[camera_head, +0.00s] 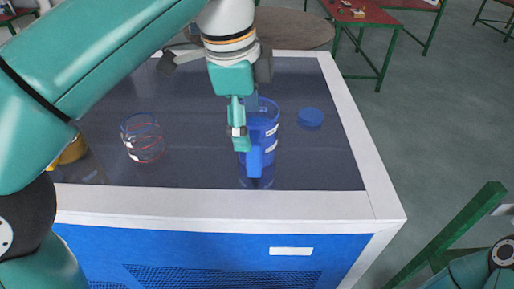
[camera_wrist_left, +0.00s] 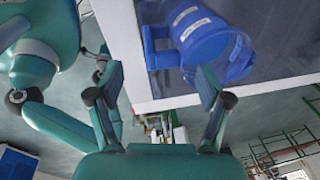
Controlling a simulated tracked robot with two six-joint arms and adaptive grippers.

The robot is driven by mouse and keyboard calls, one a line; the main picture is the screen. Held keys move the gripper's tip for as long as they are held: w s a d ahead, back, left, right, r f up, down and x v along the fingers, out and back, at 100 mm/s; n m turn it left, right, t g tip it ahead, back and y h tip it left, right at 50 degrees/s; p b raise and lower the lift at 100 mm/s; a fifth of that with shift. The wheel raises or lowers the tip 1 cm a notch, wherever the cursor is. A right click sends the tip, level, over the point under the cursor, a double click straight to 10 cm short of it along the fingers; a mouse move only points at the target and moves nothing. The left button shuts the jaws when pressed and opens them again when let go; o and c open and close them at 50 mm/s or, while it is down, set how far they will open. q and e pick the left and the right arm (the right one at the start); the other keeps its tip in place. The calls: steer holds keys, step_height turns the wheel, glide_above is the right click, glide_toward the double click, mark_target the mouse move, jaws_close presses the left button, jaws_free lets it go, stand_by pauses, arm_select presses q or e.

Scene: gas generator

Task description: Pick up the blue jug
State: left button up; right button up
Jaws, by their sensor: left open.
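The blue jug (camera_head: 268,116) stands upright on the dark top of the generator, with its handle (camera_head: 254,162) toward the front edge. It is translucent, with white labels. In the wrist view the jug (camera_wrist_left: 222,50) is at the upper right, and its handle (camera_wrist_left: 165,47) points left. My left gripper (camera_head: 242,128) comes down from above and overlaps the jug's left side in the head view. In the wrist view its two fingers (camera_wrist_left: 157,82) are spread with nothing between them, and the handle appears beyond the gap. I cannot tell whether a finger touches the jug.
A blue round lid (camera_head: 310,117) lies right of the jug. A clear container with red and blue lines (camera_head: 143,140) stands to the left, and a yellow object (camera_head: 73,150) farther left. The generator's white rim (camera_head: 375,165) bounds the top. Green-legged tables (camera_head: 362,22) stand behind.

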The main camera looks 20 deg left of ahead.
mark_target(256, 141)
arm_select(q)
steer(key=shift+w+d+f+b, duration=0.15)
steer(key=shift+w+f, duration=0.1)
steer(key=shift+f, duration=1.1)
steer(key=shift+w+f+b, duration=0.15)
steer(key=shift+w+f, duration=0.1)
steer(key=shift+f, duration=1.1)
steer(key=shift+r, duration=0.1)
jaws_close()
